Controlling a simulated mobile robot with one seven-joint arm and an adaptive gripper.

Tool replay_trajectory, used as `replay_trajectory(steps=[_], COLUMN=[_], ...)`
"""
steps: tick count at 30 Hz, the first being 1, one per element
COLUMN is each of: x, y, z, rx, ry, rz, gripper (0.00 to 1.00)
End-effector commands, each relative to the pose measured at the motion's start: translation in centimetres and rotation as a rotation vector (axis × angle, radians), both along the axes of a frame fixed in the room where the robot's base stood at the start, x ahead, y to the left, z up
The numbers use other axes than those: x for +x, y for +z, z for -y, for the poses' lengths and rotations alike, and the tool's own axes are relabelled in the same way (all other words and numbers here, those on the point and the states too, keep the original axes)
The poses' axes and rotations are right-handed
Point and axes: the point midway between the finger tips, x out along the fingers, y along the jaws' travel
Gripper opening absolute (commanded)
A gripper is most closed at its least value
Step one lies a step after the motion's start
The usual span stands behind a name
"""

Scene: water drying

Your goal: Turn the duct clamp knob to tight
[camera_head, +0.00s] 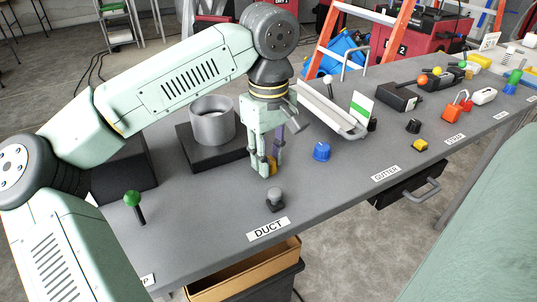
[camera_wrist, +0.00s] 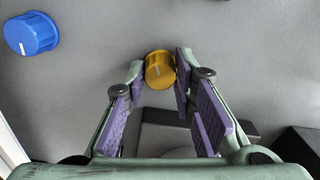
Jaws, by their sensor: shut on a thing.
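The yellow duct clamp knob (camera_wrist: 160,71) sits between my fingertips in the wrist view, with a pale mark on its face. My gripper (camera_wrist: 159,76) is closed on its two sides. In the head view my gripper (camera_head: 269,170) points down at the bench behind the DUCT label (camera_head: 268,229), and its fingers hide most of the knob. A grey duct ring (camera_head: 212,128) stands on a dark block to the left of the gripper.
A blue knob (camera_head: 321,151) is right of my gripper; it also shows in the wrist view (camera_wrist: 31,34). A grey knob (camera_head: 275,195) stands in front, a green-topped lever (camera_head: 133,201) at left. A metal gutter (camera_head: 335,112) lies behind. The bench between knobs is bare.

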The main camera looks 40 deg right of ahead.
Motion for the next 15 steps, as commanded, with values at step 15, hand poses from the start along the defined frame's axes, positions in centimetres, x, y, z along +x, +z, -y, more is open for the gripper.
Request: replay_trajectory(steps=[15], x=[-0.07], y=[0.00], z=[0.05], rx=[-0.001], ry=[-0.368], rz=[-0.001], gripper=[0.00])
